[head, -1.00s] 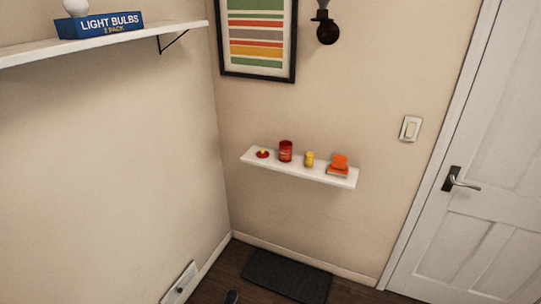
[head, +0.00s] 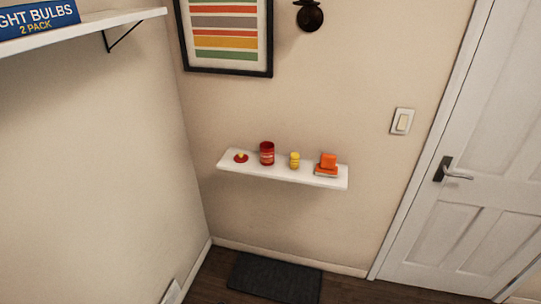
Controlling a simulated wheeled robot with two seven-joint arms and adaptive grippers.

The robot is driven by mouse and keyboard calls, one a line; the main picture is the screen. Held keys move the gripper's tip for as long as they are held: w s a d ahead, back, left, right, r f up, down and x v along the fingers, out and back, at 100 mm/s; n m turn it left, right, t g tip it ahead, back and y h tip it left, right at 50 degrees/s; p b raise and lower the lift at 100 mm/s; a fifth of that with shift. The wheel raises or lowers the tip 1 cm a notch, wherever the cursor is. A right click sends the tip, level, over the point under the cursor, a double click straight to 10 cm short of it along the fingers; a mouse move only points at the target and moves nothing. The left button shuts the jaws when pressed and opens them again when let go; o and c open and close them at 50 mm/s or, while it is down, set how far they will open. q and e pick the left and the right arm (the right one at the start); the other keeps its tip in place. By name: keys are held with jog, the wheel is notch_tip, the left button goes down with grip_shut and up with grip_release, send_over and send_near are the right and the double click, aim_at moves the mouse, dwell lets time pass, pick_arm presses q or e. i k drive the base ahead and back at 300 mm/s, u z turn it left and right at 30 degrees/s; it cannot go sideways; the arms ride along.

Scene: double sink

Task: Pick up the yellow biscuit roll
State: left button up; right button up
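The yellow biscuit roll (head: 294,160) stands upright on a small white wall shelf (head: 280,174), as a short yellow cylinder. Nothing covers the roll. Neither of my grippers shows in the head view.
A small red dish-like item with a yellow top (head: 241,157) sits at the shelf's left end. A higher shelf (head: 90,30) with a blue light bulb box (head: 38,18) juts from the left wall. A dark mat (head: 274,277) lies below on clear floor. A white door (head: 465,170) is at right.

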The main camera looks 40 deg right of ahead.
aim_at(294, 157)
jog(key=z, duration=0.35)
jog(key=i, duration=0.65)
jog(key=z, duration=0.55)
